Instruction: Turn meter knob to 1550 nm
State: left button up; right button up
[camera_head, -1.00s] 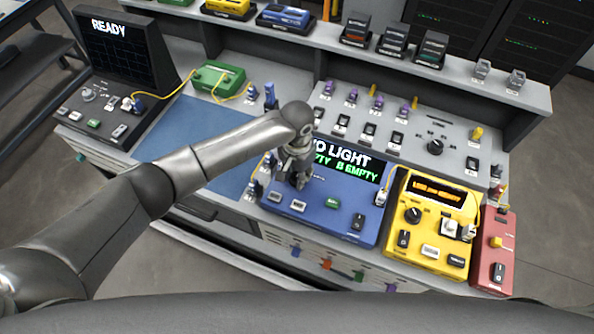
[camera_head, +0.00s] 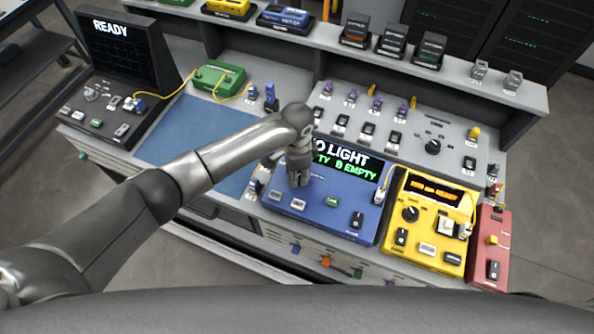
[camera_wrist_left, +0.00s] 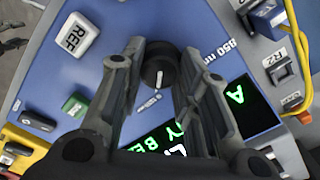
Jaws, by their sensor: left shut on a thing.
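The blue meter (camera_head: 318,218) has a dark display (camera_head: 350,158) with "LIGHT" in white and "EMPTY" in green. My left gripper (camera_head: 298,182) points down onto the left part of the meter, hiding the knob in the head view. In the left wrist view, the round black knob (camera_wrist_left: 158,70) sits between the fingers of my left gripper (camera_wrist_left: 164,62), which is shut on it. Its white pointer line faces down in that picture, toward a small blurred label. An "850 nm" label is at the right of the knob. My right gripper is not in view.
A yellow device (camera_head: 428,240) with its own black knob stands right of the meter, then a red device (camera_head: 488,250). A grey sloped panel (camera_head: 440,125) with rows of ports is behind. A blue mat (camera_head: 190,130) lies left, beside a "READY" machine (camera_head: 110,50).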

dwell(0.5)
pick_arm(q)
jog(key=o, duration=1)
jog(key=shift+o, duration=0.2)
notch_tip(320, 180, up, 12)
